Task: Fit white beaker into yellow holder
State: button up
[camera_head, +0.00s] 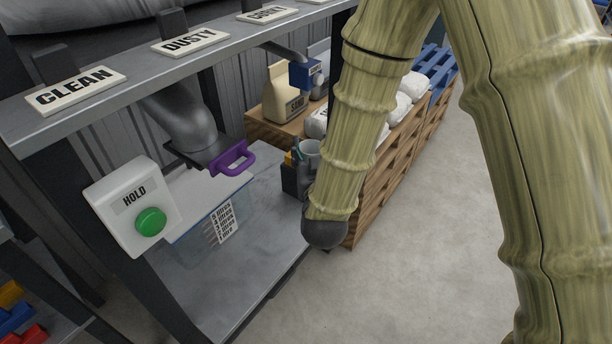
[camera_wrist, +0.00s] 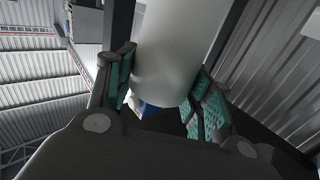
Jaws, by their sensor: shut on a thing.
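The white beaker (camera_wrist: 175,55) fills the upper middle of the wrist view. My gripper (camera_wrist: 166,92) is shut on it, with teal pads on both sides. In the head view a pale rim of what looks like the beaker (camera_head: 309,148) shows just left of my arm. Most of my gripper is hidden there behind my arm. A small yellow patch (camera_head: 288,158) shows beside the dark parts near the beaker; I cannot tell if it is the yellow holder. No other likely holder is clearly visible.
A purple handle (camera_head: 233,159) and a white HOLD box (camera_head: 134,207) with green button stand at left. A blue block (camera_head: 306,73), a sand bag (camera_head: 284,95) and wooden crates (camera_head: 375,190) lie beyond. Floor at right is clear.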

jog(key=s+a+f+n+y+b, duration=0.1)
jog(key=s+a+f+y+b, duration=0.1)
jog(key=a+b, duration=0.45)
jog(key=shift+w+d+f+b, duration=0.75)
jog(key=shift+w+d+b, duration=0.1)
jog(key=shift+w, duration=1.7)
jog(key=shift+w+d+f+b, duration=0.7)
jog(key=shift+w+d+b, duration=0.15)
jog(key=shift+w, duration=1.65)
jog(key=shift+w+d+f+b, duration=0.8)
jog(key=shift+w+b, duration=0.1)
jog(key=shift+w, duration=1.65)
jog(key=o, duration=1.1)
jog(key=shift+s, duration=0.2)
jog(key=s, duration=0.3)
jog(key=s+d+p, duration=0.1)
jog(key=s, duration=0.3)
jog(key=s+d+p, duration=0.1)
jog(key=s, duration=0.3)
jog(key=shift+s, duration=0.25)
